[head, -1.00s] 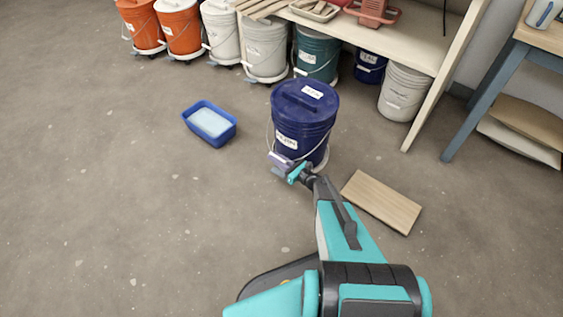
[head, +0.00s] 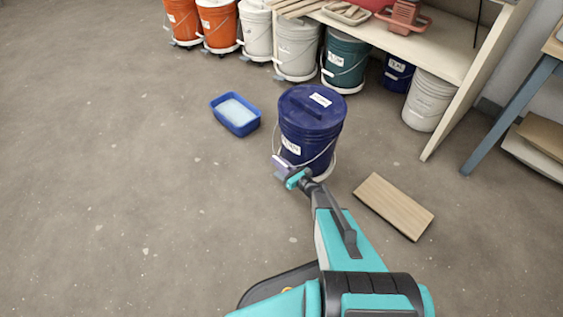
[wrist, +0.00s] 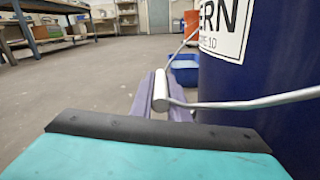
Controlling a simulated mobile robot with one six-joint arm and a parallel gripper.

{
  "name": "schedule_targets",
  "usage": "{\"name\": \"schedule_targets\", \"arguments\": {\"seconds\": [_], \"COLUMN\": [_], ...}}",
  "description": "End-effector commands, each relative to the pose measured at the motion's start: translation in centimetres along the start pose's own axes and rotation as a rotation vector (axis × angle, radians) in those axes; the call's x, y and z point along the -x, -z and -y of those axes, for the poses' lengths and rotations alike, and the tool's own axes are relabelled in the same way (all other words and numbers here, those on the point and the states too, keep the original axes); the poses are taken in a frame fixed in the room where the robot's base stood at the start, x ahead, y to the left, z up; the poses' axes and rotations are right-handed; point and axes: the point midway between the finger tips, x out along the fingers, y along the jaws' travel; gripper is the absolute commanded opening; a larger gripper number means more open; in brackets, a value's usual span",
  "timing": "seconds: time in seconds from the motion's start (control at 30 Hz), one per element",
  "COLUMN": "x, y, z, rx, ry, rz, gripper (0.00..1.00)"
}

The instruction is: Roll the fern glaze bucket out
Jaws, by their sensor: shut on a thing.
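The fern bucket (head: 311,125) is a dark blue lidded bucket standing upright on the floor on a pale round base, with white labels on lid and side. In the wrist view, the bucket (wrist: 262,75) fills the right side and its label reads "ERN", the rest cut off. My gripper (head: 284,168) is at the bucket's near left side. It is shut on the bucket's wire handle (wrist: 245,104), at the pale cylindrical grip (wrist: 160,92) between the purple fingers.
A blue tub (head: 252,127) with pale contents lies just left of the bucket. A wooden board (head: 395,206) lies to its right. Several buckets, including a teal one (head: 345,62), stand behind by the shelf (head: 445,55). The floor at left and front left is open.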

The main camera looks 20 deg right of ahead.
Motion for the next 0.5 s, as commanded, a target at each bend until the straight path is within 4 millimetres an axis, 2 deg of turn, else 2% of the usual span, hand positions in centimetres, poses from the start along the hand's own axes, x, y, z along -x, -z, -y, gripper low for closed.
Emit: {"name": "schedule_targets", "arguments": {"seconds": [0.03, 0.17, 0.2, 0.3, 0.5], "x": [-0.05, 0.09, 0.12, 0.22, 0.37], "y": [-1.08, -1.15, -1.17, -1.10, -0.74], "z": [0.05, 0.36, 0.44, 0.57, 0.77], "rx": [0.002, 0.003, 0.003, 0.003, 0.001], "ry": [-0.002, 0.003, 0.004, 0.005, 0.009], "rz": [0.018, 0.020, 0.020, 0.019, 0.014], "gripper": [0.00, 0.00, 0.18, 0.33, 0.33]}}
